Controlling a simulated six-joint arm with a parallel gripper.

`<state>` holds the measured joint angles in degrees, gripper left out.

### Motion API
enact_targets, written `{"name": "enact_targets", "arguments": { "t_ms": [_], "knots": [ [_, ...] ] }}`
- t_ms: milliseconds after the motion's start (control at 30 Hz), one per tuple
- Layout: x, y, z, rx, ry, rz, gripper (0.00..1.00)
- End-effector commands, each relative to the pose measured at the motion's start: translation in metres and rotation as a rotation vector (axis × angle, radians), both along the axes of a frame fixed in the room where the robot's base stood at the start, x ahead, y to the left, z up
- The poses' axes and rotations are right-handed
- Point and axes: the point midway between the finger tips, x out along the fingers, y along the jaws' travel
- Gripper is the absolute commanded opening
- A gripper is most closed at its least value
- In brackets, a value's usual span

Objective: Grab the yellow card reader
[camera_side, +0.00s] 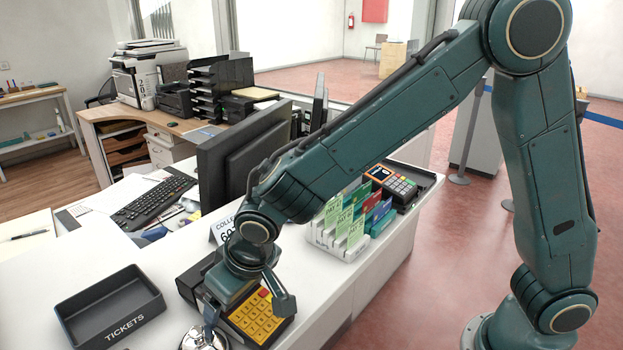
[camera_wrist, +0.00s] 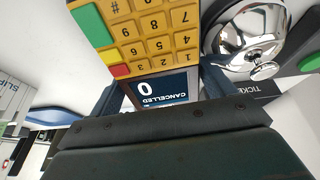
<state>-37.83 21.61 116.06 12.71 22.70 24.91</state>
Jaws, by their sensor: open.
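The yellow card reader (camera_side: 256,318) lies on the white counter below my gripper (camera_side: 245,306) in the side view. My arm hides part of it. In the wrist view the yellow card reader (camera_wrist: 140,35) appears upside down, with green and red keys and a screen reading "CANCELLED". My gripper (camera_wrist: 160,93) is open, with one finger on each side of the screen end. I cannot tell whether either finger touches the casing.
A silver bell (camera_wrist: 255,38) stands close beside the reader. A black tickets tray (camera_side: 110,305) is to the left. A monitor (camera_side: 240,155) stands behind. To the right are a slip rack (camera_side: 335,240) and another card reader (camera_side: 392,183) in a dark tray.

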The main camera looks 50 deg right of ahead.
Motion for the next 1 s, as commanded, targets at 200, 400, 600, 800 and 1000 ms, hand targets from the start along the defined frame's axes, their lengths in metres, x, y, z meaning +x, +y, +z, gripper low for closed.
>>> {"name": "enact_targets", "arguments": {
  "t_ms": [200,400,600,800,1000],
  "knots": [
    [0.0003,0.0001,0.0008,0.001,-0.002,-0.001,0.82],
    [0.0003,0.0001,0.001,0.002,-0.002,-0.001,0.82],
    [0.0004,0.0001,0.0011,0.001,-0.002,-0.001,0.43],
    [0.0009,0.0004,0.0021,0.002,-0.005,-0.001,0.43],
    [0.0013,0.0007,0.0069,0.003,-0.007,-0.001,0.43]
  ]
}}
